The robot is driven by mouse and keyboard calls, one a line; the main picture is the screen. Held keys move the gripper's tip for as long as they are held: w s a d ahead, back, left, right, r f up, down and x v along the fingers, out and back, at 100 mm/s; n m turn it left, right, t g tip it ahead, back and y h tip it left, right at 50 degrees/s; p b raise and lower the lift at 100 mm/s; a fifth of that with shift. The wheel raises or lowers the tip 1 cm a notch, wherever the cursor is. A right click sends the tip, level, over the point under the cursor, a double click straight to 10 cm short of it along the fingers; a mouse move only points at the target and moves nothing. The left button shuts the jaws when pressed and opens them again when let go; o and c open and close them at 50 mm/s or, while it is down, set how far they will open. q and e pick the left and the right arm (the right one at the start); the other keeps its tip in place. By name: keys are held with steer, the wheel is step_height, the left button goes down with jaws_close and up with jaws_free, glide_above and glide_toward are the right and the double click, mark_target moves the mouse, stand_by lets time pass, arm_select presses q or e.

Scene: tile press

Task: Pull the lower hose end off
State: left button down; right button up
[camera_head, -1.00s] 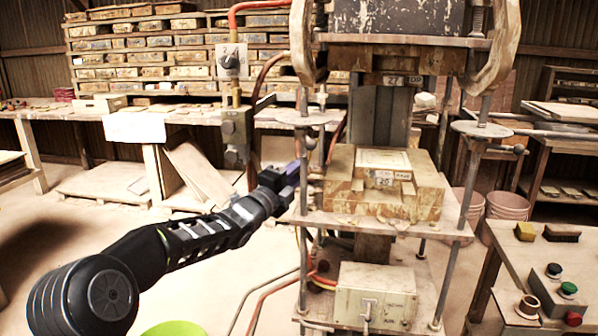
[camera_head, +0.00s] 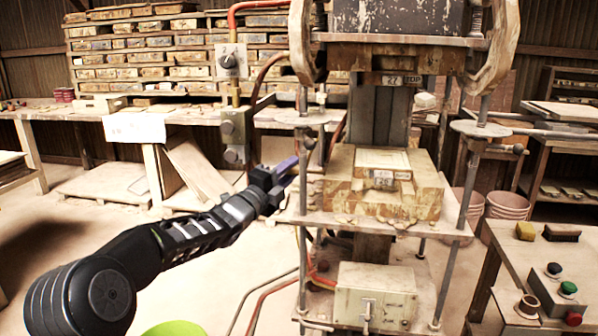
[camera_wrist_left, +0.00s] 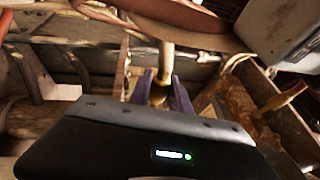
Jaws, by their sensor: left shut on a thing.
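My left gripper (camera_head: 291,166) is at the left side of the press (camera_head: 340,190), level with its lower plate. In the left wrist view its two purple fingers (camera_wrist_left: 163,92) are shut on the tan, brass-like hose end (camera_wrist_left: 166,62). The hose end runs upward between the fingers. In the head view the hose end is too small and covered to make out. Whether it still touches its fitting cannot be told. My right gripper is not in view.
A dark red hose (camera_head: 262,80) drops beside the yellow pipe and valve block (camera_head: 236,128), behind my gripper. Press posts stand close on the right. A control box (camera_head: 375,297) sits low in the press. Open floor lies to the left.

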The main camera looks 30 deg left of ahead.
arm_select(q)
steer(key=shift+s+a, duration=0.15)
steer(key=shift+a, duration=0.5)
steer(key=c, duration=1.4)
jaws_free()
steer(key=shift+a, duration=0.1)
steer(key=shift+o, duration=1)
steer(key=shift+s, duration=0.15)
